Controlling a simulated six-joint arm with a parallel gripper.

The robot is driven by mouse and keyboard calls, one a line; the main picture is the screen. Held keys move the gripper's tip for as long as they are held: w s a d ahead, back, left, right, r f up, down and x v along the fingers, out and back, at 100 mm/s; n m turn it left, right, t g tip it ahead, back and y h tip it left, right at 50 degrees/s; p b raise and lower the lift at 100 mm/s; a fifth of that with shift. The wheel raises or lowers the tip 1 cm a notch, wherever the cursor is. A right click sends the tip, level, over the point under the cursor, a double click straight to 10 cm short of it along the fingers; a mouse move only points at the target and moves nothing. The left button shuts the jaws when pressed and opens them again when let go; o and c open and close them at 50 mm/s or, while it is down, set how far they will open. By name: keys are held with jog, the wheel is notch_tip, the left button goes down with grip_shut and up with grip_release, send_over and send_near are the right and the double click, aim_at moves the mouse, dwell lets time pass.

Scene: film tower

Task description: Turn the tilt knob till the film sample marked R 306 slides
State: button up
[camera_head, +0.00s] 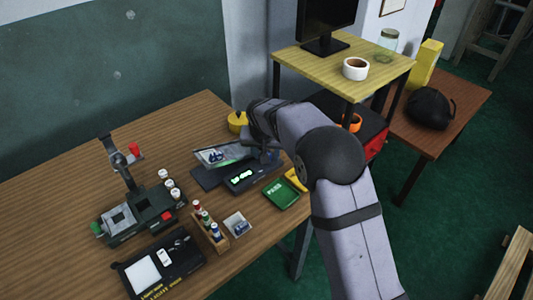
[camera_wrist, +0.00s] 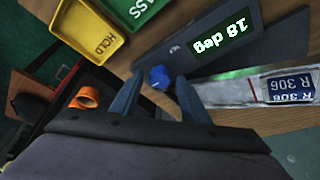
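The blue tilt knob (camera_wrist: 158,77) shows in the wrist view between the two blue-grey fingers of my gripper (camera_wrist: 160,83). The fingers are apart, with a gap visible on both sides of the knob. The clear film sample (camera_wrist: 222,92) marked R 306 lies at the right of the wrist view, partly cut off by the frame. In the head view the tilted plate with the film (camera_head: 222,155) stands behind the display unit (camera_head: 243,178). My arm hides the knob there.
A green PASS tray (camera_head: 281,193) and a yellow HOLD tray (camera_wrist: 97,33) lie close to the tilt unit. A dark instrument (camera_head: 140,215), a bottle rack (camera_head: 210,227) and a small grey tray (camera_head: 237,225) stand left and in front. An orange roll (camera_wrist: 85,98) is beyond the table edge.

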dwell(0.3)
jog(key=v, duration=0.7)
jog(key=shift+r+b, duration=0.15)
jog(key=shift+b, duration=0.3)
jog(key=shift+s, duration=0.1)
dwell(0.4)
jog(key=shift+p+x, duration=3.7)
jog(key=shift+p, duration=1.8)
